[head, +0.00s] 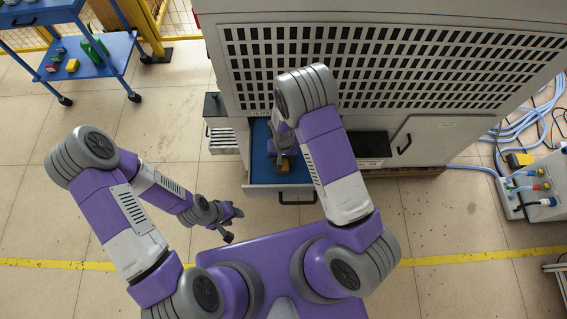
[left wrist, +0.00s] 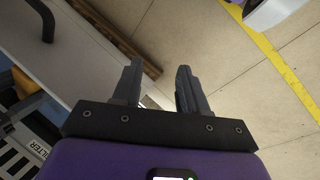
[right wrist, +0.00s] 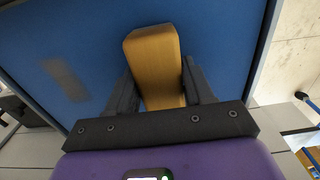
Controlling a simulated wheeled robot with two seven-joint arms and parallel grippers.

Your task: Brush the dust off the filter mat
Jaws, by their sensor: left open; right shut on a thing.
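The blue filter mat (head: 262,135) lies in a pulled-out drawer (head: 255,188) at the foot of the grey cabinet. It fills most of the right wrist view (right wrist: 215,40), with a grey dusty patch (right wrist: 65,80) left of the brush. My right gripper (head: 284,156) is over the mat, shut on the brush's wooden body (right wrist: 155,60); the brush also shows in the head view (head: 287,166). Its bristles are hidden, so I cannot tell whether they touch the mat. My left gripper (head: 232,222) is open and empty, in front of the drawer to the left; its fingers show apart (left wrist: 157,75).
The grey cabinet (head: 420,90) with its slotted grille rises behind the drawer. A smaller unit (head: 223,140) stands left of the drawer. A blue cart (head: 95,65) is at upper left, and hoses (head: 520,120) lie at right. The floor at left is clear.

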